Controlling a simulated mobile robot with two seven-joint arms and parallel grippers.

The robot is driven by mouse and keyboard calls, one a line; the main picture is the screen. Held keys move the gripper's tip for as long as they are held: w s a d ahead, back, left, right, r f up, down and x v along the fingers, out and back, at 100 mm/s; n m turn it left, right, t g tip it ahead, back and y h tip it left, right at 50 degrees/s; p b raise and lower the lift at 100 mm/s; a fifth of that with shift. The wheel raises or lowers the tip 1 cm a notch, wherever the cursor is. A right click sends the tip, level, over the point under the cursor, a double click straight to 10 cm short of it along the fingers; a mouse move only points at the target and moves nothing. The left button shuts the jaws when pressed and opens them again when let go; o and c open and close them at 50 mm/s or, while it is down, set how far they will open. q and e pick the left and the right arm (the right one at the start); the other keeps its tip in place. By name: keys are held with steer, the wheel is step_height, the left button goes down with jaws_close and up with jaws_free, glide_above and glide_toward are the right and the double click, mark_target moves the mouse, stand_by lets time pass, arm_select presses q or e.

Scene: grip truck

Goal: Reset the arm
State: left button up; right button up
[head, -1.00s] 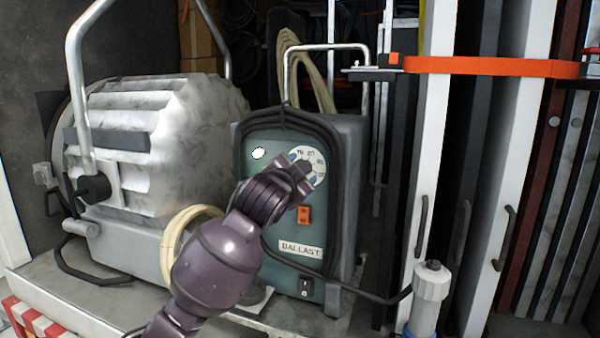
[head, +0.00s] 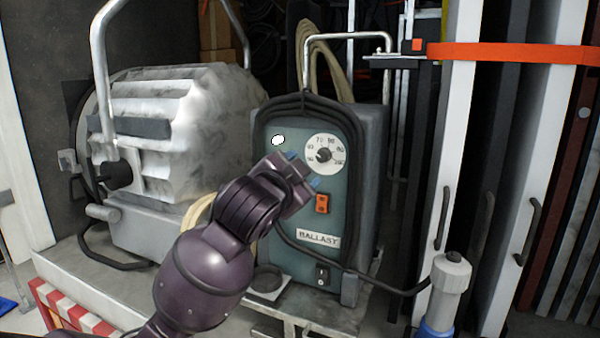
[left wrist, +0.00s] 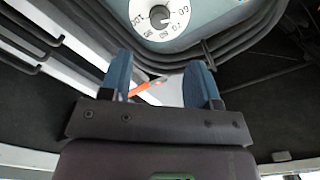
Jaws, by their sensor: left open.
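My left gripper (head: 304,170) is in front of the teal face of the ballast box (head: 285,255), just below and left of its numbered dial (head: 325,154). In the left wrist view the two blue fingertips (left wrist: 163,88) stand apart with nothing between them. The dial also shows in the left wrist view (left wrist: 161,17), beyond the fingers near the top edge, clear of them. The dial's dark knob is free. My right gripper is in neither view.
A large metal lamp (head: 160,130) stands left of the ballast. An orange switch (head: 322,204) sits below the dial. A grey-white connector (head: 449,285) is at the lower right. An orange strap (head: 510,54) crosses tall white panels on the right.

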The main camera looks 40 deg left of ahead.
arm_select(q)
step_height(320, 180, down, 29)
steer(key=s+d+n+g+h, duration=0.1)
steer(key=d+g+h, duration=0.1)
steer(key=g+h, duration=0.1)
steer(key=s+d+f+n+g, duration=0.1)
steer(key=s+d+f+n, duration=0.1)
steer(key=s+f, duration=0.7)
steer(key=s+d+f+n+g+h+b, duration=0.1)
steer(key=s+d+f, duration=0.3)
steer(key=s+f, duration=0.5)
step_height(320, 180, down, 6)
steer(key=shift+r+n+g, duration=0.15)
steer(key=shift+n+g, duration=0.25)
steer(key=shift+n, duration=0.2)
